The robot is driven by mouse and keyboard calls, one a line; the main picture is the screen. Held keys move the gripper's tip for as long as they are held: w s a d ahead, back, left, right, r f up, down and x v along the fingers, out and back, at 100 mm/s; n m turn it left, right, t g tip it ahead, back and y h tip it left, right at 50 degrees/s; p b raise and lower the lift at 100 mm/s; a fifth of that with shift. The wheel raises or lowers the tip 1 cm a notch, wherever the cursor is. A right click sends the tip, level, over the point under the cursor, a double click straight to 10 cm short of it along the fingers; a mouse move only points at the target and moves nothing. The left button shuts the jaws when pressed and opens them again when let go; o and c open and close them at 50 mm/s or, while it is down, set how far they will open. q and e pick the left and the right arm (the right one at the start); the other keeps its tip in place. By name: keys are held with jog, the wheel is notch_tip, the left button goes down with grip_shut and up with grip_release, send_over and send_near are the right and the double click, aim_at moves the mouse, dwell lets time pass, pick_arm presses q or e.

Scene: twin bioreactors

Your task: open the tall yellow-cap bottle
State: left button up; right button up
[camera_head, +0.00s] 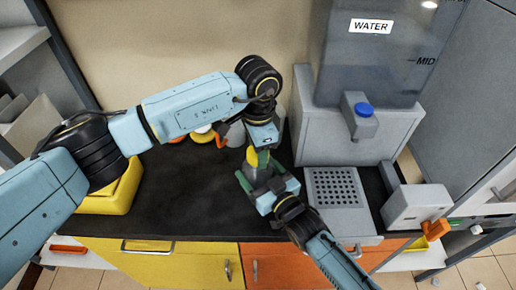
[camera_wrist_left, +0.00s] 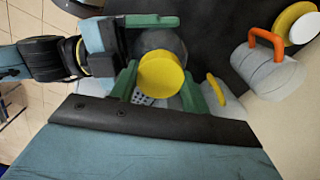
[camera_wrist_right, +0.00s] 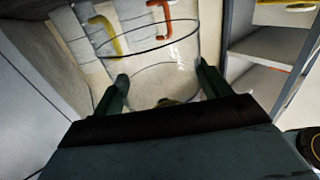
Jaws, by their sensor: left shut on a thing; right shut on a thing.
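The tall bottle (camera_head: 258,176) stands on the black counter with its yellow cap (camera_head: 252,157) on top. My right gripper (camera_head: 256,186) is shut around the bottle's body from the front. In the right wrist view the clear bottle (camera_wrist_right: 160,80) sits between its two fingers. My left gripper (camera_head: 260,154) reaches down from above and is shut on the cap. In the left wrist view the round yellow cap (camera_wrist_left: 162,77) lies between the green fingers, above the grey bottle body. The left gripper hides part of the cap in the head view.
A grey water dispenser (camera_head: 343,137) with a blue knob (camera_head: 364,109) and perforated tray (camera_head: 334,187) stands to the right. A yellow bin (camera_head: 112,197) is at left. The counter's left-middle (camera_head: 180,207) is clear.

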dwell(0.3)
pick_arm(q)
jog(key=o, duration=1.1)
